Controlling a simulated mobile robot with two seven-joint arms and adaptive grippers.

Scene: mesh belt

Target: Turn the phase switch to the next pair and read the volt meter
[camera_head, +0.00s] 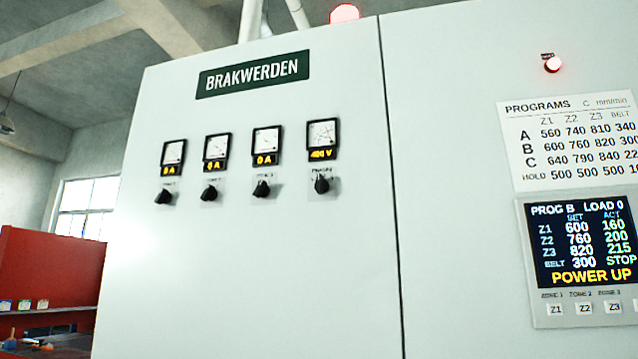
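The volt meter (323,134) is the rightmost of several square gauges in a row on a pale cabinet. Its yellow label looks like 400 V; the needle is too small to read. Below it is a black rotary knob (321,184) under a small plate, whose lettering is too blurred to read fully; it appears to be the phase switch. Its exact position cannot be told. Neither of my grippers is in view.
Three gauges reading 0 A, such as the third one (267,146), sit left of the volt meter, each with a black knob below. At right, a display (580,240) shows POWER UP under a programs chart (570,140). The cabinet front (250,280) is clear.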

